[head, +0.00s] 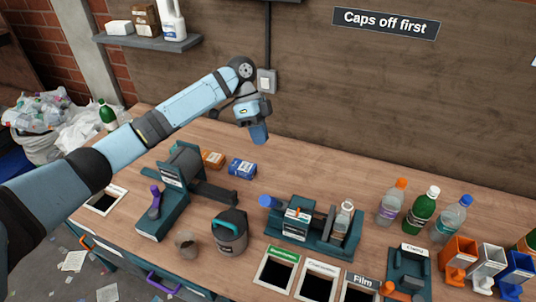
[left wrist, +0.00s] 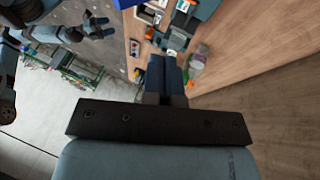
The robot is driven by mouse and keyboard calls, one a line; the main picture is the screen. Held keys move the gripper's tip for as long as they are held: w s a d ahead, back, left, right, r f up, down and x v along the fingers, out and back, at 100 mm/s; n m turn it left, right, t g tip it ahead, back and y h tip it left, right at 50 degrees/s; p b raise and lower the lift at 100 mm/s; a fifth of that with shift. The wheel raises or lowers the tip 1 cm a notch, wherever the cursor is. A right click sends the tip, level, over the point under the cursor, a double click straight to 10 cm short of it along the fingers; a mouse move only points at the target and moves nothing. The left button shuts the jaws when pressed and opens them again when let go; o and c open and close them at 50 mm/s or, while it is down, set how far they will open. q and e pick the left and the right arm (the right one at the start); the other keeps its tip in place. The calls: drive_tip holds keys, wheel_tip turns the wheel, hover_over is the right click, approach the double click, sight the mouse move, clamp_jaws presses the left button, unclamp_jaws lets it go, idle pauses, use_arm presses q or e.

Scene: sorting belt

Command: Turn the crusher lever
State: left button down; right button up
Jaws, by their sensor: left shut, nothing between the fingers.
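A teal press-like machine (head: 318,243) stands in the middle of the bench in the head view, with a clear bottle (head: 343,220) upright in it. A blue-ended handle (head: 268,201) sticks out on its left. Another teal machine (head: 180,172) stands to the left, with a purple-gripped lever (head: 154,203); its label is too small to read. My left gripper (head: 259,135) is shut and empty, high above the back of the bench, apart from both machines. Its shut fingers also show in the left wrist view (left wrist: 165,80). My right gripper (left wrist: 103,27) appears small there, its jaws unclear.
A grey canister (head: 230,237) stands between the machines. Orange and blue boxes (head: 242,168) lie behind it. Several capped bottles (head: 421,212) stand at right. Framed openings (head: 276,270) line the front edge. A shelf (head: 148,40) hangs at upper left.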

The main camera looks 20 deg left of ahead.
sight(274, 202)
use_arm(q)
drive_tip(key=s+b+x, duration=0.1)
drive_tip(key=b+x, duration=0.1)
drive_tip(key=x, duration=0.2)
drive_tip(key=s+b+x, duration=0.1)
drive_tip(key=b+x, duration=0.1)
drive_tip(key=x, duration=0.2)
drive_tip(key=b+x, duration=0.2)
drive_tip(key=x, duration=0.2)
drive_tip(key=shift+s+a, duration=0.2)
drive_tip(key=shift+s, duration=0.3)
use_arm(e)
drive_tip(key=shift+n, duration=0.3)
drive_tip(key=f, duration=0.3)
drive_tip(key=a+f, duration=0.1)
drive_tip(key=f, duration=0.1)
drive_tip(key=shift+s+f, duration=0.1)
use_arm(q)
drive_tip(key=shift+s, duration=0.1)
